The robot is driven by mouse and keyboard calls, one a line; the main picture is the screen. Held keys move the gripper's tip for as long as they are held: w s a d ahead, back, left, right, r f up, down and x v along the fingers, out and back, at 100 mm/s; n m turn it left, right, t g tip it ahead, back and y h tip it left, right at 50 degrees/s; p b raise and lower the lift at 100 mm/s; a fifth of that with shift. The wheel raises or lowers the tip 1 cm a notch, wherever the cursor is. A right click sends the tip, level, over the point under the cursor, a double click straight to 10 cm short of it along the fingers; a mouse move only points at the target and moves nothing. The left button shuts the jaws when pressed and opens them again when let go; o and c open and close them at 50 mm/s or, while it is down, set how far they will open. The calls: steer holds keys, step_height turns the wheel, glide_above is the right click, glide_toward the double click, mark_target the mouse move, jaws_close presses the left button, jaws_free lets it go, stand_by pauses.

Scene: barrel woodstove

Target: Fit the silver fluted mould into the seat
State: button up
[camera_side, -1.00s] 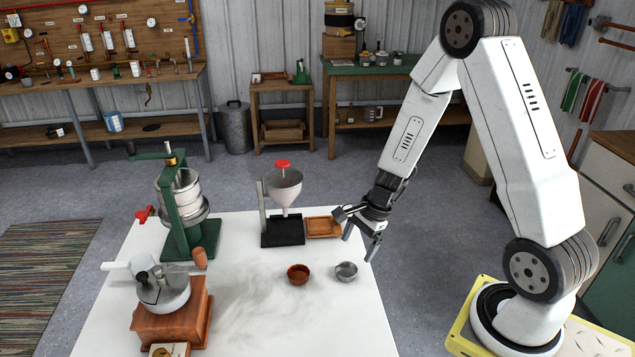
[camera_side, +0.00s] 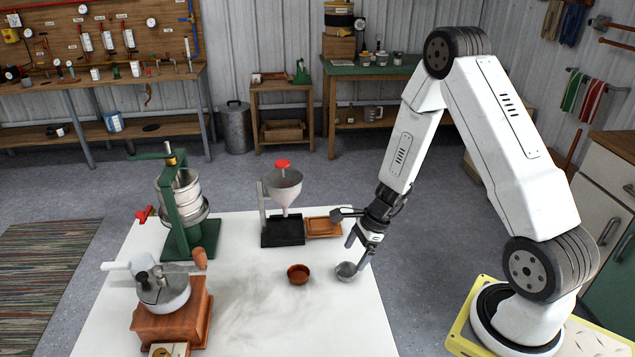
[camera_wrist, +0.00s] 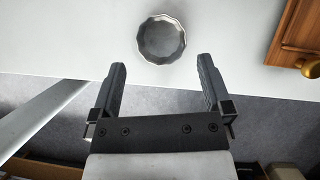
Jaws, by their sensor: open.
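The silver fluted mould (camera_side: 346,271) is a small round metal cup. It stands open side up on the white table near its right edge. It also shows in the wrist view (camera_wrist: 162,42), centred just beyond the fingertips. My gripper (camera_side: 356,256) is low over the table, tilted down, just above and to the right of the mould. In the wrist view its two fingers (camera_wrist: 162,70) are spread wide with nothing between them. A brown round cup (camera_side: 298,274) stands left of the mould, apart from it. I cannot tell which thing is the seat.
A shallow wooden tray (camera_side: 323,228) lies behind the mould; the wrist view shows its brass knob (camera_wrist: 309,67). A funnel stand (camera_side: 284,195), a green press (camera_side: 182,215) and a wooden grinder (camera_side: 172,318) stand further left. The table's front right is clear.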

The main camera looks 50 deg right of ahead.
mark_target(347, 269)
steer(key=shift+f, duration=0.15)
steer(key=shift+x, duration=2.5)
steer(key=shift+d, duration=0.1)
steer(key=c, duration=1)
step_height(347, 269, up, 10)
